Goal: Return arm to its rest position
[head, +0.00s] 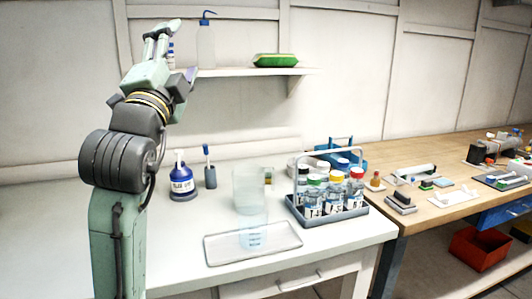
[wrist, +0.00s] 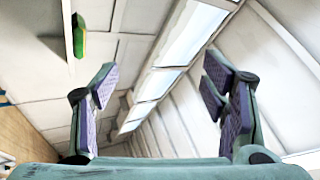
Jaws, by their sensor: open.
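My gripper (head: 160,36) is raised high at the upper left of the head view, in front of the wall shelf, with its fingers pointing up. In the wrist view my gripper (wrist: 165,100) is open, with its two purple-padded fingers wide apart and nothing between them. My arm rises along the left side of the head view, bent at the elbow. The wrist view looks toward the upper wall and bright ceiling panels.
The white bench below has a blue-labelled bottle (head: 182,180), a tray (head: 222,249) with a clear beaker (head: 253,232), and a bottle caddy (head: 350,212). A wooden bench (head: 440,170) stands right.

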